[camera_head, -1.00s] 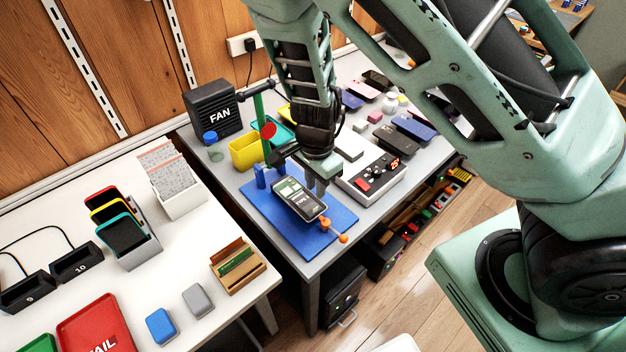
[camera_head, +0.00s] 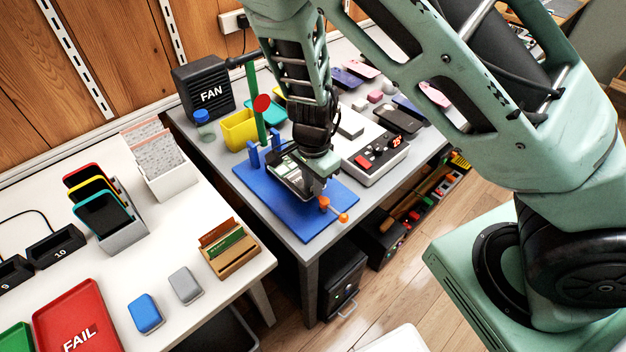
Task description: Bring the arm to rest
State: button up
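My gripper (camera_head: 318,184) points down from the arm over the blue mat (camera_head: 308,222) on the grey table. Its fingers are small and dark here, and I cannot tell whether they are open or shut. A phone (camera_head: 287,174) lies tilted on the mat, just left of the gripper. The gripper and wrist hide part of it, and whether they touch it is unclear. Blue posts (camera_head: 253,157) stand behind the phone. My arm still reaches out from the right over the grey table.
An orange-knobbed part (camera_head: 334,209) sits at the mat's front right. A white device with a red display (camera_head: 376,158) stands right of the gripper. The green post with a red disc (camera_head: 262,104), yellow bin (camera_head: 239,130) and FAN box (camera_head: 204,88) are behind. A red FAIL tray (camera_head: 100,309) lies front left.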

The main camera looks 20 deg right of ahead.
grip_shut()
jog(key=shift+r, duration=0.1)
jog(key=shift+r+p, duration=3.45)
jog(key=shift+p, duration=0.05)
